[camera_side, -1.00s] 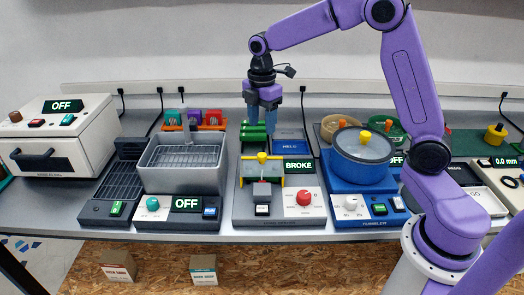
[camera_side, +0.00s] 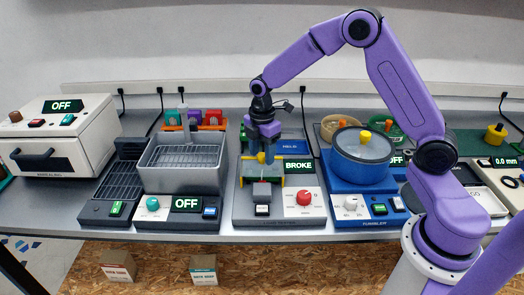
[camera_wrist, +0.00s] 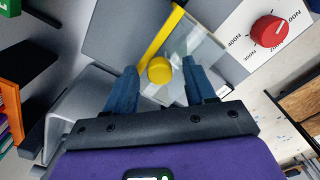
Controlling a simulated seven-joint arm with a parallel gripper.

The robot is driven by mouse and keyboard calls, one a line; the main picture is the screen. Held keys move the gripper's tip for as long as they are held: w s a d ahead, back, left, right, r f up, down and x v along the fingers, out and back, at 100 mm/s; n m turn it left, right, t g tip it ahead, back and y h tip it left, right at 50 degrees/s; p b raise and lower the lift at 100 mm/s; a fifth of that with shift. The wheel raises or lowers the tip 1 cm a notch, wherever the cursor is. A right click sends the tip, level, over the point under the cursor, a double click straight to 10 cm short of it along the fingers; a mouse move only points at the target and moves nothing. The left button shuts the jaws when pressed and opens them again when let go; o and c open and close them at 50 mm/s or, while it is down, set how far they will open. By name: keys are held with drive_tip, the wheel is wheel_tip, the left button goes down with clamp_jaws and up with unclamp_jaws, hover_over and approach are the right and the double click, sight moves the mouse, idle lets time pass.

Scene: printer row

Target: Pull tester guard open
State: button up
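In the wrist view the guard is a clear panel with a yellow edge (camera_wrist: 161,36) and a round yellow knob (camera_wrist: 159,69). My gripper (camera_side: 262,152) is over the guard, pointing down. In the wrist view its blue fingers (camera_wrist: 159,82) are apart, one on each side of the knob, with gaps showing. The side view mostly hides the knob behind the fingers.
A blue pot on the tumbler (camera_side: 361,170) stands close on the right. A grey basin (camera_side: 183,165) stands on the left, with coloured blocks (camera_side: 194,118) behind it. A blue HELD tray (camera_side: 291,147) lies behind the tester.

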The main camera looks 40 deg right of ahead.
clamp_jaws()
drive_tip(key=w+d, duration=0.5)
drive_tip(key=w, duration=0.1)
drive_tip(key=shift+d, duration=0.4)
drive_tip(key=shift+o, duration=0.3)
unclamp_jaws()
drive_tip(key=shift+s, duration=0.1)
wheel_tip(320, 180, up, 18)
drive_tip(key=shift+f, duration=0.2)
drive_tip(key=shift+a, duration=0.1)
